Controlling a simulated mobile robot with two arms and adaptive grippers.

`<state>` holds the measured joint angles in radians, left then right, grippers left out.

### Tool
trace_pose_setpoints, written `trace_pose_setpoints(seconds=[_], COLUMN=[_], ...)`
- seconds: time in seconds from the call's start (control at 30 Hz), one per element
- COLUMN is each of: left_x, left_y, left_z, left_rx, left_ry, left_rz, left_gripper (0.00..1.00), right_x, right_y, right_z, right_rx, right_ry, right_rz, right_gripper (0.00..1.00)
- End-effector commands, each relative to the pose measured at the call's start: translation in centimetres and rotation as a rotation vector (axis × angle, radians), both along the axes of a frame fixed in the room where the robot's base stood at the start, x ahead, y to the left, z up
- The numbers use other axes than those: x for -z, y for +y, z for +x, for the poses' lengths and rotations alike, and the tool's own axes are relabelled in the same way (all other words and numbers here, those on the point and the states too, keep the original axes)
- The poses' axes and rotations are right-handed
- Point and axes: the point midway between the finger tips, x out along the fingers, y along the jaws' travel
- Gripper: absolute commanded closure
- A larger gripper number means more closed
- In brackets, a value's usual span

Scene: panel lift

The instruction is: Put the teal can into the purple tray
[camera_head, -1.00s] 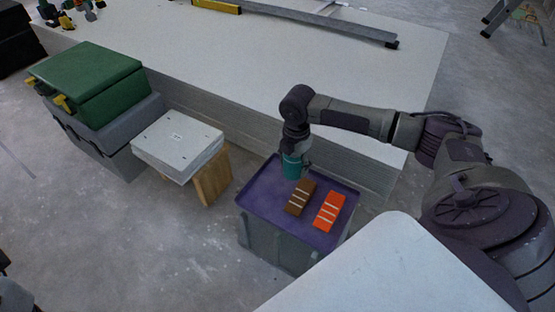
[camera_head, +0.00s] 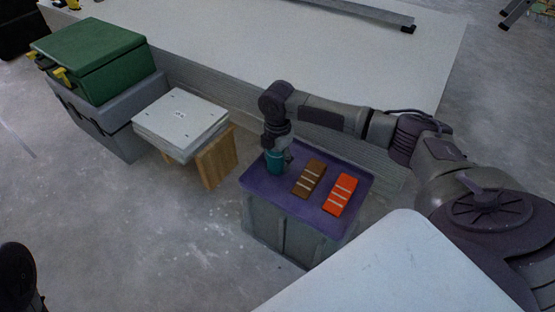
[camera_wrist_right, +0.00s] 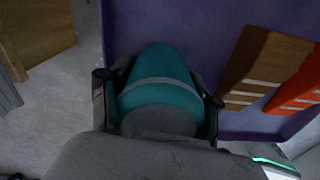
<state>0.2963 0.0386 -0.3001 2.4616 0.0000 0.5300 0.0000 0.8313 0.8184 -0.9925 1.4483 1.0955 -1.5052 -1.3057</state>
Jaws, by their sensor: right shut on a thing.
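The teal can (camera_head: 275,163) is held upright in my right gripper (camera_head: 276,156), over the back left part of the purple tray (camera_head: 272,190). In the right wrist view the can (camera_wrist_right: 160,95) sits between the two fingers, with the tray floor (camera_wrist_right: 190,25) beyond it. I cannot tell whether the can's base touches the tray. A dark part at the lower left edge of the head view may be my left arm; no left fingers show.
A brown bar (camera_head: 309,179) and an orange-red bar (camera_head: 340,195) lie in the tray, right of the can. The tray tops a grey box (camera_head: 290,238). A white panel stack (camera_head: 420,60) stands behind. A wooden block (camera_head: 217,157) and green case (camera_head: 92,55) are left.

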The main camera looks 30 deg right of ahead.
Motion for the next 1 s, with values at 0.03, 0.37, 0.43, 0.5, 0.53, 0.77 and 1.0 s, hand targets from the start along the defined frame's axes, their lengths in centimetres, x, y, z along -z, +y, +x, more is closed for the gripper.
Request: trace_pose_setpoints(seconds=[0.03, 0.37, 0.43, 0.5, 0.53, 0.77, 1.0], left_x=[0.0, 0.0, 0.0, 0.0, 0.0, -0.4, 1.0], left_y=[0.0, 0.0, 0.0, 0.0, 0.0, 0.1, 0.3], left_z=[0.0, 0.1, 0.1, 0.1, 0.1, 0.2, 1.6], left_rx=[0.000, 0.000, 0.001, 0.001, 0.001, 0.002, 0.006], left_ry=[0.000, 0.002, 0.002, 0.002, 0.002, 0.010, 0.124], left_rz=[0.000, 0.000, 0.000, 0.000, 0.000, -0.003, -0.008], left_gripper=[0.60, 0.60, 0.60, 0.60, 0.60, 0.60, 0.60], right_x=[-0.1, 0.1, 0.1, 0.1, 0.1, -1.5, -6.3], right_y=[0.0, 0.0, 0.0, 0.0, 0.0, 0.0, 0.0], right_z=[0.0, 0.0, 0.0, 0.0, 0.0, 0.0, 0.0], right_rx=[0.000, 0.000, 0.000, 0.000, 0.000, 0.000, 0.000], right_ry=[-0.001, 0.000, 0.000, 0.000, 0.000, -0.001, -0.001], right_rz=[0.000, 0.000, 0.000, 0.000, 0.000, 0.000, 0.000], right_gripper=[1.00, 0.10, 0.10, 0.10, 0.10, 0.10, 0.10])
